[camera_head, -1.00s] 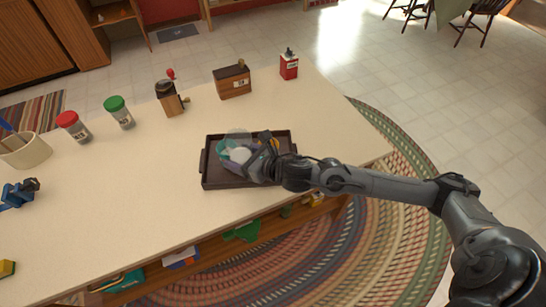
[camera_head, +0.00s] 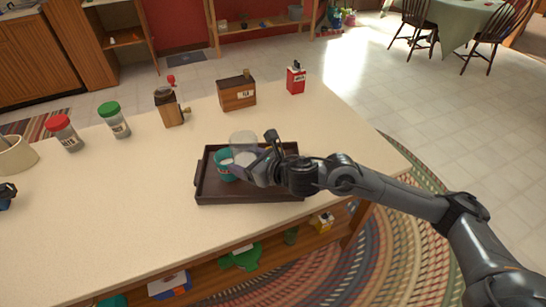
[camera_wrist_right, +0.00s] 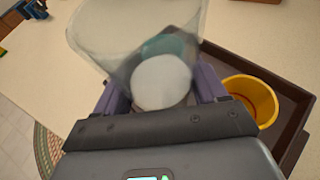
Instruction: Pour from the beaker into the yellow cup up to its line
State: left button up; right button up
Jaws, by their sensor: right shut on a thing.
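My right gripper (camera_head: 256,165) is shut on the clear beaker (camera_head: 243,141) and holds it over the dark tray (camera_head: 250,197). In the right wrist view, the beaker (camera_wrist_right: 135,28) sits between the purple fingers, with a round white area, seemingly its contents, in it. The teal cup (camera_head: 224,166) stands in the tray beside the beaker, partly covered. It shows through the beaker's wall in the wrist view. The yellow cup (camera_wrist_right: 252,97) stands upright in the tray, right of the fingers in the wrist view. The gripper hides it in the head view.
A red-capped jar (camera_head: 65,134), a green-capped jar (camera_head: 114,120), a grinder (camera_head: 170,107), a wooden box (camera_head: 237,93) and a red tin (camera_head: 296,79) stand behind the tray. A blue object (camera_head: 6,194) lies at the left edge.

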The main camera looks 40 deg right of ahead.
jog(key=shift+f+b, duration=2.05)
jog(key=shift+f, duration=0.8)
jog(key=shift+r, duration=0.25)
jog(key=shift+f, duration=0.2)
jog(key=m+p, duration=0.1)
jog(key=r+y+p, duration=0.1)
jog(key=p, duration=0.1)
jog(key=shift+d+r+m, duration=0.1)
jog(key=shift+d+m, duration=0.25)
jog(key=shift+m, duration=0.05)
jog(key=shift+d+r+m+y+p, duration=0.1)
jog(key=shift+r+m+y+p, duration=0.05)
jog(key=shift+m+y+p, duration=0.25)
